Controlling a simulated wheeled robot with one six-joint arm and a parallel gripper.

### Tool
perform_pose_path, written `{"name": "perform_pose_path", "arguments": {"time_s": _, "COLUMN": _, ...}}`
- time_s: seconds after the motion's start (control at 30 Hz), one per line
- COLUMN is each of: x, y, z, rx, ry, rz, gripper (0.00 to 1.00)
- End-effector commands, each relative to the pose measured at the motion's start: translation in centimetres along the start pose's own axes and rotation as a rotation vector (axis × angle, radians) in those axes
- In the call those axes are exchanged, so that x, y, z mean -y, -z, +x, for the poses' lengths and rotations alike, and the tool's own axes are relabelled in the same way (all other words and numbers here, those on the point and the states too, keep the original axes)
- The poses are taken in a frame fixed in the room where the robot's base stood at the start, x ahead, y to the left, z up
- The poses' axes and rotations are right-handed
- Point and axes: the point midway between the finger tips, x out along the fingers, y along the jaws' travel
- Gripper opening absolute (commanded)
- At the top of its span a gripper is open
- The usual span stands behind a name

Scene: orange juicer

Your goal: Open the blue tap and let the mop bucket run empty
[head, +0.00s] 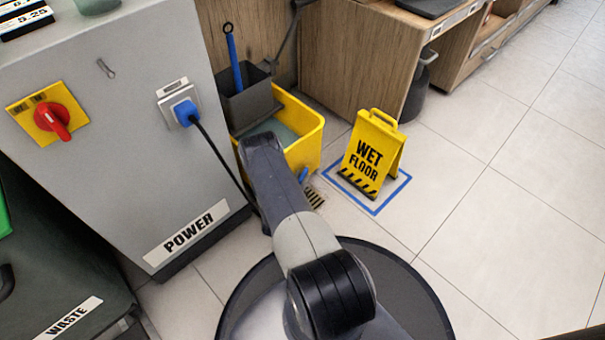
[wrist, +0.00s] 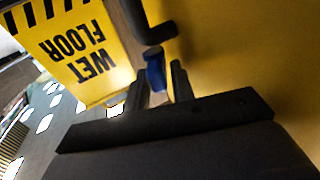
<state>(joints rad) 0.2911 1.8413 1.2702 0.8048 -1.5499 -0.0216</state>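The yellow mop bucket (head: 309,148) stands on the floor beside the grey cabinet, with grey-green water in it. Its blue tap (head: 303,175) is low on the bucket's side, just right of my arm in the head view. In the wrist view the blue tap handle (wrist: 155,72) sits between the tips of my gripper (wrist: 159,80), with a dark spout above it. The fingers look parted, with a narrow gap on the right of the handle. The head view hides my gripper behind my arm. The bucket's yellow wall (wrist: 250,50) fills the wrist view's right.
A floor drain grate (head: 315,197) lies below the tap. A yellow wet floor sign (head: 372,150) stands close by on a blue-outlined square (head: 379,207). A grey wringer (head: 250,103) with a blue-handled tool tops the bucket. A plug cable (head: 222,160) hangs at the left. Floor is clear at right.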

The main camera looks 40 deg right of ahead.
Motion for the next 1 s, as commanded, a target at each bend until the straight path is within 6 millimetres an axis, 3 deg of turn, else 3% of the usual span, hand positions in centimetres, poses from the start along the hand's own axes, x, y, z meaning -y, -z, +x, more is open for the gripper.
{"name": "perform_pose_path", "arguments": {"time_s": 0.17, "x": 0.0, "y": -0.01, "z": -0.01, "rx": 0.0, "ry": 0.0, "rz": 0.0, "gripper": 0.23}}
{"name": "perform_pose_path", "arguments": {"time_s": 0.43, "x": 0.01, "y": 0.0, "z": 0.01, "rx": 0.0, "ry": 0.0, "rz": 0.0, "gripper": 0.01}}
{"name": "perform_pose_path", "arguments": {"time_s": 1.0, "x": -0.4, "y": -0.01, "z": 0.05, "rx": 0.001, "ry": 0.098, "rz": -0.001, "gripper": 0.0}}
